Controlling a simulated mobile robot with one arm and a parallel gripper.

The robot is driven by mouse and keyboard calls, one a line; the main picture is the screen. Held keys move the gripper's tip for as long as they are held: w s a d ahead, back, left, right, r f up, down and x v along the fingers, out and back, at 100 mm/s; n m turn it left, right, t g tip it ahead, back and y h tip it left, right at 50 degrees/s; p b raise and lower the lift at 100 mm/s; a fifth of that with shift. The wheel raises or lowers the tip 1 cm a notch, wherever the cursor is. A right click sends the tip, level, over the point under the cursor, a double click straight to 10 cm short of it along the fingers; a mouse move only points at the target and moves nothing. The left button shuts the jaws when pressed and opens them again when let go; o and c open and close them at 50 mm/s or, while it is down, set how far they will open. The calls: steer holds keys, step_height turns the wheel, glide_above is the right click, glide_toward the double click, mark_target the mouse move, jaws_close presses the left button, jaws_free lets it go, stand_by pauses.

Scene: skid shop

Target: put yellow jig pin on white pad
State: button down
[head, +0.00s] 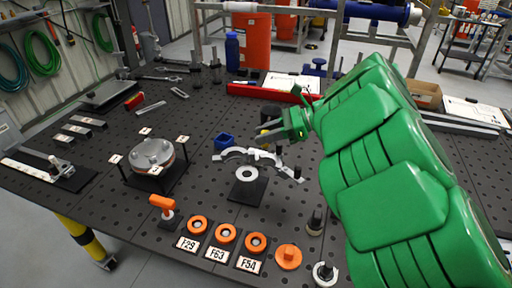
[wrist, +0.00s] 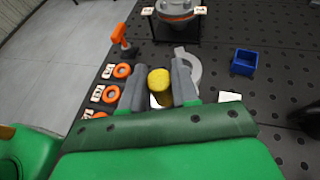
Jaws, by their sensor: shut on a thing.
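My gripper (wrist: 159,82) is shut on the yellow jig pin (wrist: 159,79), which stands between its two grey fingers in the wrist view. In the wrist view a white patch (wrist: 155,102) shows just below the pin, partly hidden by my gripper. Another small white patch (wrist: 230,97) lies right of the fingers. I cannot tell which of these is the white pad.
A blue bin (head: 223,140) stands left of my gripper. A grey curved part (head: 232,154) is close by. Orange rings (head: 226,233) with labels line the front edge. A round metal part (head: 152,154) sits on a black stand at the left. A red tray (head: 272,94) lies behind.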

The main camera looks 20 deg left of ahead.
steer(key=shift+w+a+f, duration=1.1)
steer(key=shift+w+f, duration=0.5)
steer(key=shift+w, duration=0.3)
steer(key=shift+w+a+f, duration=1.05)
steer(key=shift+w+f, duration=0.5)
steer(key=shift+w, duration=0.35)
steer(key=shift+w+a+f, duration=1.1)
steer(key=shift+w+f, duration=0.5)
steer(key=shift+w, duration=0.3)
steer(key=shift+w+f, duration=0.1)
steer(key=shift+f, duration=1.5)
steer(key=shift+f, duration=0.1)
steer(key=c, duration=0.8)
jaws_free()
